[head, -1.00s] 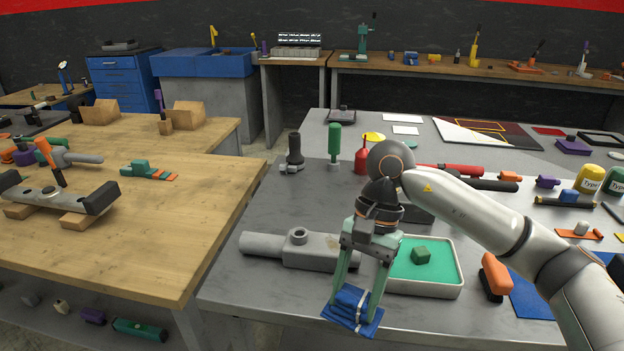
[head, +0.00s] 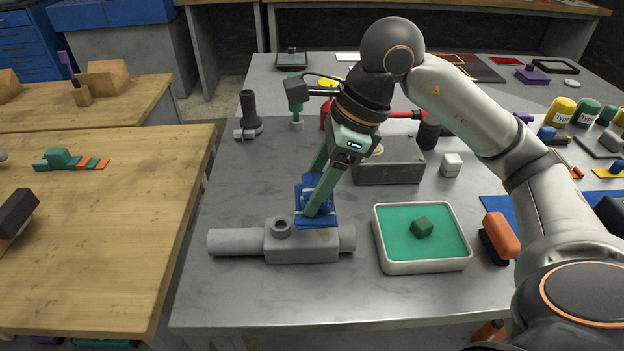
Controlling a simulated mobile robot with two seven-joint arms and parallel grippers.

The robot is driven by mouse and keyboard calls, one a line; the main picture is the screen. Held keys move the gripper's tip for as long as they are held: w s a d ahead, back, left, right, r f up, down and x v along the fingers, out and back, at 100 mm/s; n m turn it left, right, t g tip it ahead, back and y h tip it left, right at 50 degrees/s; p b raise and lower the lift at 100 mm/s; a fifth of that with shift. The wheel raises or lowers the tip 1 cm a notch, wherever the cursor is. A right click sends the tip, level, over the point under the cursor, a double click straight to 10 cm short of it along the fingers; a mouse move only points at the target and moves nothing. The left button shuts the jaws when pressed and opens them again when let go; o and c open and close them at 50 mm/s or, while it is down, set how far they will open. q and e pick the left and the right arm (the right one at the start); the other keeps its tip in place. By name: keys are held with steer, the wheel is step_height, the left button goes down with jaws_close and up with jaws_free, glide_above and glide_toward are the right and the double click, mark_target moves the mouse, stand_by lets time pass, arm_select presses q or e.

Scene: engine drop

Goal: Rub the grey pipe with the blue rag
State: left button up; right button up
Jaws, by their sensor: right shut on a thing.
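The grey pipe (head: 238,242) lies left to right near the front of the metal table, with a blocky middle part and a round port on top. My right gripper (head: 316,208) is shut on the blue rag (head: 317,220). The folded rag is at the back right of the pipe's block and overlaps its upper edge in the head view. I cannot tell whether the rag touches the pipe. My left gripper is not in view.
An orange brush (head: 501,238) lies farther right. A grey metal box (head: 388,174) is behind. The table left of the pipe is clear.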

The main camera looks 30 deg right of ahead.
steer(key=shift+f+b, duration=0.3)
steer(key=shift+b, duration=0.1)
steer(key=shift+f+b, duration=1.5)
steer(key=shift+f, duration=0.05)
steer(key=shift+f+b, duration=0.45)
steer(key=shift+f, duration=0.1)
steer(key=o, duration=0.7)
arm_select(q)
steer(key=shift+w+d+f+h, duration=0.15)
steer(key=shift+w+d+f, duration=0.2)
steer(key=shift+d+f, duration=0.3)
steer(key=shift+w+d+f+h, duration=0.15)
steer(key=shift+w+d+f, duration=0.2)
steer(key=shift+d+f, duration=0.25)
arm_select(e)
steer(key=c, duration=0.9)
steer(key=shift+o, duration=0.2)
